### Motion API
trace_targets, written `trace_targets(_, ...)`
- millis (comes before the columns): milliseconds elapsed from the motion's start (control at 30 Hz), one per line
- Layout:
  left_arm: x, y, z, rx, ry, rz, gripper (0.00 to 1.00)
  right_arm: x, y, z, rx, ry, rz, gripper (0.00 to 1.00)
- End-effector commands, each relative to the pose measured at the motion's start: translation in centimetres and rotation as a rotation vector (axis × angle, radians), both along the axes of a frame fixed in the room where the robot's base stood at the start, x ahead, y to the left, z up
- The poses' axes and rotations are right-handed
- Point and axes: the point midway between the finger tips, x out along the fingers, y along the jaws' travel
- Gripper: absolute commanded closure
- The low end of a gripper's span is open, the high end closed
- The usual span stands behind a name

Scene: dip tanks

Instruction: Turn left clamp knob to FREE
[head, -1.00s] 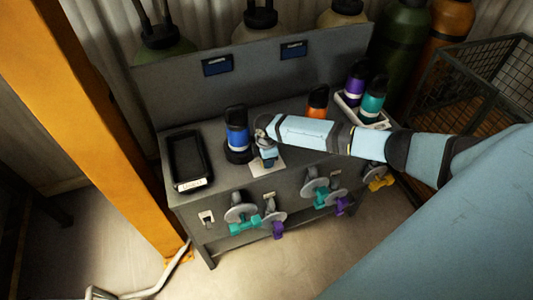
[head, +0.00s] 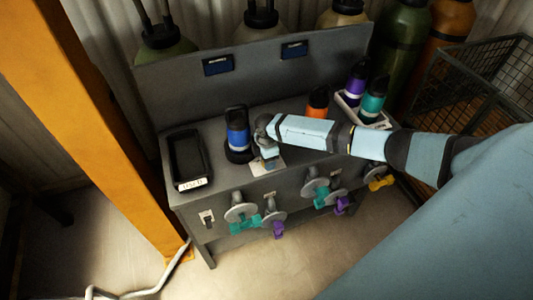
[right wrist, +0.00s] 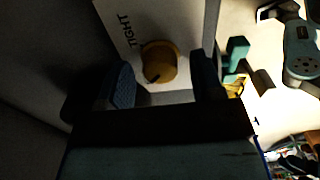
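In the right wrist view a round amber-brown knob (right wrist: 159,60) with a dark mark sits on a pale plate (right wrist: 185,20) that reads "TIGHT". My right gripper (right wrist: 162,80) is open, with one finger on each side of the knob; I cannot tell whether either touches it. In the head view my right gripper (head: 268,150) is low over the white plate (head: 272,166) on the bench top and hides the knob. My left gripper is out of view.
A black tray (head: 168,165) lies on the bench at left. An orange bottle (head: 317,100) stands behind my right arm; purple (head: 354,84) and teal (head: 373,100) bottles stand in a white rack. Several handwheels and coloured valves line the bench front. A wire basket (head: 455,90) is at right.

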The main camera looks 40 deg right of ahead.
Motion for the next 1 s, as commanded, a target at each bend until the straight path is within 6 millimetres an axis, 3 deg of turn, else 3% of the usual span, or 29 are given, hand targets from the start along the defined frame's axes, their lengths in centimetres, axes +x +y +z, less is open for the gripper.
trace_targets(267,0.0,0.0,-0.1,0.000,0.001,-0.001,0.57,0.0,-0.1,0.8,-0.001,0.000,-0.001,0.39)
trace_targets(733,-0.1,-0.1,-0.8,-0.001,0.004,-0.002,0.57,0.0,0.0,10.6,0.000,-0.002,0.002,0.39)
trace_targets(1000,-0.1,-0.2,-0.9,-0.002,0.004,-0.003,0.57,0.0,0.0,13.6,0.000,0.000,0.000,0.39)
